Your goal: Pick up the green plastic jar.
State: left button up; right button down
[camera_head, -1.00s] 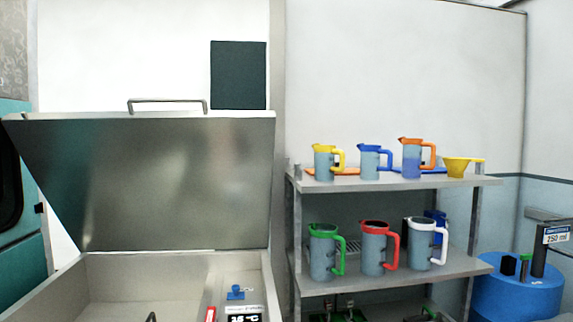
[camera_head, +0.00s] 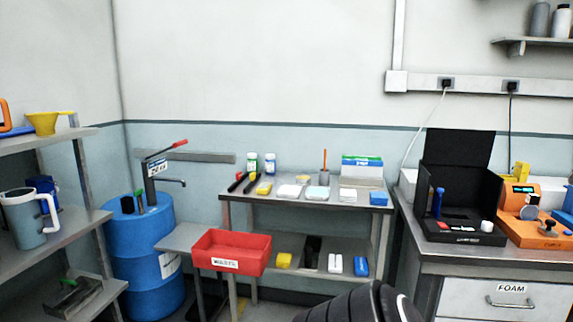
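A small white bottle with green on it (camera_head: 252,162) stands at the back of the grey table's top, towards its left end. It is the closest match I see to a green plastic jar, but it is too small to be sure. A similar bottle with blue on it (camera_head: 270,163) stands just to its right. Neither of my grippers is in view.
The grey table (camera_head: 228,194) carries several small items. A red bin (camera_head: 231,251) stands in front of its left side. A dark ribbed shape (camera_head: 362,304) fills the bottom middle.

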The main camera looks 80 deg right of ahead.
aim_at(252, 162)
jog(key=z, duration=2.35)
jog(key=i+j+z, duration=0.5)
jog(key=j, duration=0.3)
jog(key=i+j+z, duration=0.25)
jog(key=i+j, duration=0.1)
jog(key=j, duration=0.1)
